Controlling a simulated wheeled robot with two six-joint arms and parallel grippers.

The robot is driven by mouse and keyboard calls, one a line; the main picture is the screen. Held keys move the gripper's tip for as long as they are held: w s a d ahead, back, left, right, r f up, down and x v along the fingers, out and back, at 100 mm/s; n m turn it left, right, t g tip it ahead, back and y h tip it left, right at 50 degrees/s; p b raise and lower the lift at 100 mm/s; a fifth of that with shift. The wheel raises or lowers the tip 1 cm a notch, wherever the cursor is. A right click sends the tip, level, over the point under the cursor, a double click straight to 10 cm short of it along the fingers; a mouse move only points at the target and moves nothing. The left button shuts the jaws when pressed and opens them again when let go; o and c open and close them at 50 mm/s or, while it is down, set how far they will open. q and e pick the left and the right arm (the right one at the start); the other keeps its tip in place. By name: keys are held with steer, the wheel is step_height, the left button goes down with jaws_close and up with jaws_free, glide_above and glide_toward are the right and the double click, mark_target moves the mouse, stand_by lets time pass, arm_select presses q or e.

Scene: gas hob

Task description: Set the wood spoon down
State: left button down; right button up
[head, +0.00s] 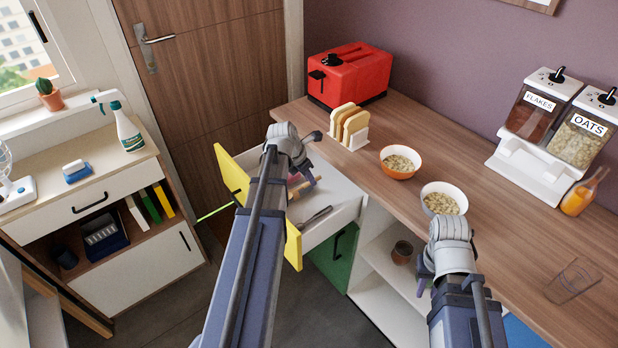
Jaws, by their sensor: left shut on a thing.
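The wood spoon (305,187) shows only as a short light-brown piece below my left gripper (299,174). My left gripper is over the open drawer with the yellow front (293,246), and it is shut on the spoon. My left arm hides much of the spoon and the drawer's left part. I cannot tell whether the spoon touches the drawer floor. My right gripper (452,272) is at the counter's front edge; its fingertips are hidden behind its wrist.
A dark utensil (315,216) lies in the drawer. A cup (402,252) stands on a shelf below.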

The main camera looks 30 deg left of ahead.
arm_select(q)
steer(key=shift+r, duration=0.5)
arm_select(e)
steer(key=shift+r, duration=0.5)
